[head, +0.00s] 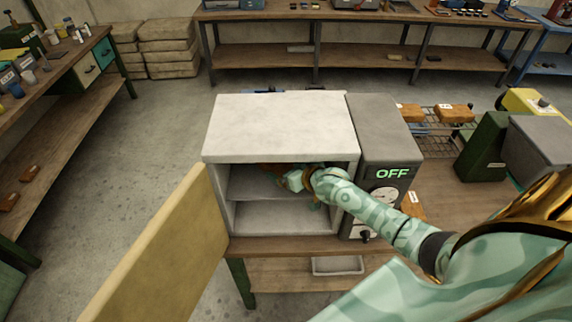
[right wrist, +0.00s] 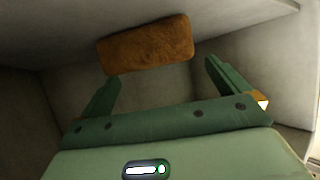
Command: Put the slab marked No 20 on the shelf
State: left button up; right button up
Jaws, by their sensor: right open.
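A brown slab (right wrist: 146,43) lies just past the fingertips of my right gripper (right wrist: 160,72) in the right wrist view. I see no mark on it there. In the head view, my right gripper (head: 294,181) is inside the open grey furnace, above its shelf (head: 255,186). Only a brown edge of the slab (head: 273,166) shows under the furnace top, beside the gripper. The right gripper's fingers are spread and empty, with the slab apart from them. My left gripper is out of view.
The furnace (head: 280,128) has its yellowish door (head: 160,255) swung open to the left. Its panel reads OFF (head: 392,174). Labelled brown slabs (head: 455,112) sit on a wire rack behind right. Another labelled slab (head: 415,207) lies right of the panel. A pale tray (head: 338,265) is below.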

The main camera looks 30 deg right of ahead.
jog(key=p+v, duration=0.1)
jog(key=v, duration=0.4)
jog(key=shift+s+d+r, duration=0.1)
jog(key=shift+s+r, duration=0.1)
jog(key=shift+s, duration=0.15)
